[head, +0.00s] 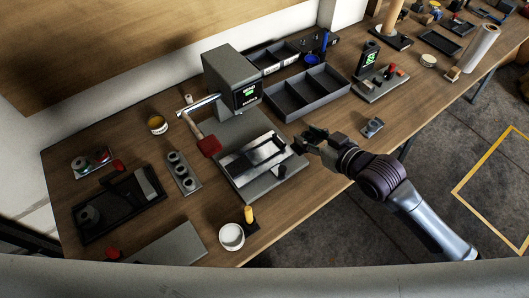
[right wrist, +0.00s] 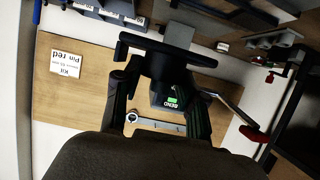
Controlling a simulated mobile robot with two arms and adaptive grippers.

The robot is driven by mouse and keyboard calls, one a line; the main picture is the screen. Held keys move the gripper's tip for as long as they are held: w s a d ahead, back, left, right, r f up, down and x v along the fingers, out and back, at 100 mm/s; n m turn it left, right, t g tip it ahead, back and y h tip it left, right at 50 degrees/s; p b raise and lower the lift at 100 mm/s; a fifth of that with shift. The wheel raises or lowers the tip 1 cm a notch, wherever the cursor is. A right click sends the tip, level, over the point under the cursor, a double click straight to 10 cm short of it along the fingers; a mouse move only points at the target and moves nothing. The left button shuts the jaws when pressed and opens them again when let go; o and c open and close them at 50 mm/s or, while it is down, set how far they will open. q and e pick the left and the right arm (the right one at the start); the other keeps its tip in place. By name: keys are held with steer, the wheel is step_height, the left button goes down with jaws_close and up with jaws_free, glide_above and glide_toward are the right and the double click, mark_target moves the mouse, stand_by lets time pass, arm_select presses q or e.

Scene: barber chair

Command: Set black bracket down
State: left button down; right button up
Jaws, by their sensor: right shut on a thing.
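My right gripper (head: 305,142) reaches in from the right over the bench, beside the right edge of the grey fixture plate (head: 278,189). In the right wrist view its two dark fingers (right wrist: 160,88) are shut on the black bracket (right wrist: 165,57), a dark piece with a wide crossbar and a block below it. In the head view the bracket is small and hard to tell from the dark fingers. Whether it touches anything beneath cannot be told. My left gripper is not in view.
A grey machine (head: 228,80) with a green display stands behind the plate, with a red-ended lever (head: 208,145) at its left. A divided dark tray (head: 305,94) lies behind my gripper. A small grey part (head: 372,128) lies to the right. Bare wood (head: 335,120) shows between.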

steer(key=p, duration=0.2)
glide_above(265, 154)
step_height(265, 154, down, 7)
steer(key=shift+r, duration=0.1)
step_height(265, 154, down, 3)
steer(key=shift+p, duration=0.4)
steer(key=shift+f, duration=0.35)
steer(key=shift+f, duration=0.15)
steer(key=shift+f, duration=0.15)
steer(key=o, duration=1.2)
steer(key=shift+o, duration=0.2)
